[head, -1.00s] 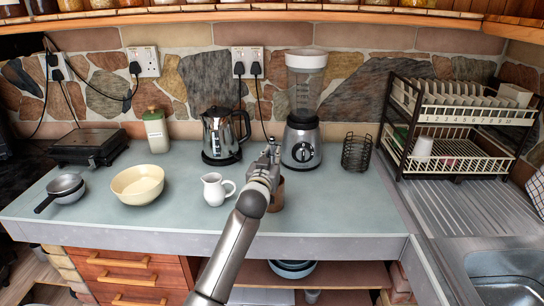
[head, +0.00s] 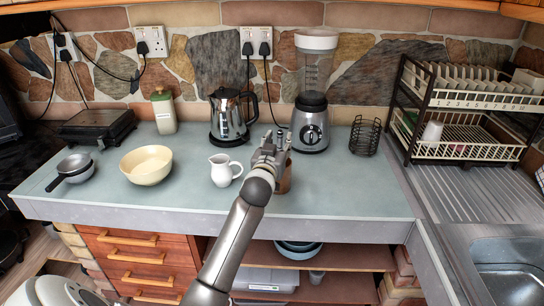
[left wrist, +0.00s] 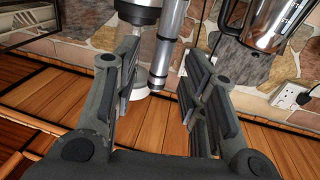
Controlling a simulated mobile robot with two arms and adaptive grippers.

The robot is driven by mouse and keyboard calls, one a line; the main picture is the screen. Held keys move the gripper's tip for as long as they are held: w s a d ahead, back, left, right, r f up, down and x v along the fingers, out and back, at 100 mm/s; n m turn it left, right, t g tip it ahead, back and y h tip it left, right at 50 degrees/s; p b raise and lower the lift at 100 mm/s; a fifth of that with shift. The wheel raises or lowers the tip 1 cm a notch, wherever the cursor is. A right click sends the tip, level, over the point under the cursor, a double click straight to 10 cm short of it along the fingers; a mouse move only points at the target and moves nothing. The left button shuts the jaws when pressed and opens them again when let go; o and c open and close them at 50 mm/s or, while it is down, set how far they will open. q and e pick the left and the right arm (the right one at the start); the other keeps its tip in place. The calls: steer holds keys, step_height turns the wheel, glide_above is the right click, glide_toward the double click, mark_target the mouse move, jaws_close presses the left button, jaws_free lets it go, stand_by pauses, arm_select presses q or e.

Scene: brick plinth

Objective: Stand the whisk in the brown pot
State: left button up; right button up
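The brown pot (head: 285,180) stands on the counter in the head view, partly hidden behind my left gripper (head: 272,142). The left wrist view shows that gripper (left wrist: 163,55) open, its dark fingers spread. A silver rod (left wrist: 161,62), which looks like the whisk's handle, lies in the gap between them, seemingly clear of both. The whisk's wires are not in view, and I cannot tell whether its lower end is inside the pot. In the head view the whisk cannot be told apart from the gripper. My right gripper is not in view.
A white jug (head: 222,171) stands just left of the pot, with a cream bowl (head: 146,166) further left. Behind are a kettle (head: 229,118) and a blender (head: 311,125). A black wire holder (head: 365,136) stands to the right. The counter's front right is clear.

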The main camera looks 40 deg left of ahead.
arm_select(q)
steer(key=v, duration=0.9)
steer(key=shift+s, duration=0.35)
steer(key=shift+d, duration=0.15)
